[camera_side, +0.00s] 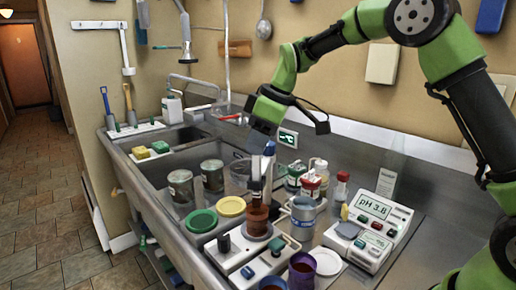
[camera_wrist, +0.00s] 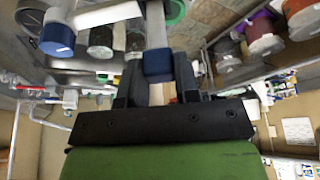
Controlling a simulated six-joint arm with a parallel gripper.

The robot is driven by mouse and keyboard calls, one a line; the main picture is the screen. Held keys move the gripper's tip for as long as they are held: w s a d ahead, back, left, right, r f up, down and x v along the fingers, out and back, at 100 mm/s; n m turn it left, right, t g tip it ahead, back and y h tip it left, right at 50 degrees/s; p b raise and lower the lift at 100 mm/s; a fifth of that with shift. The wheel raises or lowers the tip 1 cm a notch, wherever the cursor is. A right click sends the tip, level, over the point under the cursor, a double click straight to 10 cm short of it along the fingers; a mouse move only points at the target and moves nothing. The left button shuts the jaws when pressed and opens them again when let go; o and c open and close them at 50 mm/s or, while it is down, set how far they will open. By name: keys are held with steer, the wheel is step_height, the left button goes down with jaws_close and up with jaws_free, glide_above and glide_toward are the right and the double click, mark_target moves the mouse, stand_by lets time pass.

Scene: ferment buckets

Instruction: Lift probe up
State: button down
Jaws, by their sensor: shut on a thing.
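The probe has a blue top and a pale shaft; in the wrist view its blue top (camera_wrist: 158,64) sits between my two dark fingers. In the side view my gripper (camera_side: 262,140) points down at the probe (camera_side: 269,165), shut on its upper end. The pH meter (camera_side: 372,215) on the right shows pH 3.8.
Jars, small red-capped bottles (camera_side: 311,184) and a grey-blue mug (camera_side: 303,214) crowd close around the probe. A green lid (camera_side: 201,221) and yellow lid (camera_side: 231,206) lie left of the cup. Dark cups (camera_side: 302,268) stand in front. The sink (camera_side: 180,138) is at the back left.

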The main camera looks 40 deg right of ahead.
steer(key=c, duration=1.2)
jaws_free()
steer(key=shift+w+r, duration=0.1)
steer(key=shift+r, duration=0.3)
steer(key=shift+c, duration=0.2)
steer(key=o, duration=0.4)
steer(key=shift+f, duration=0.15)
steer(key=v, duration=1)
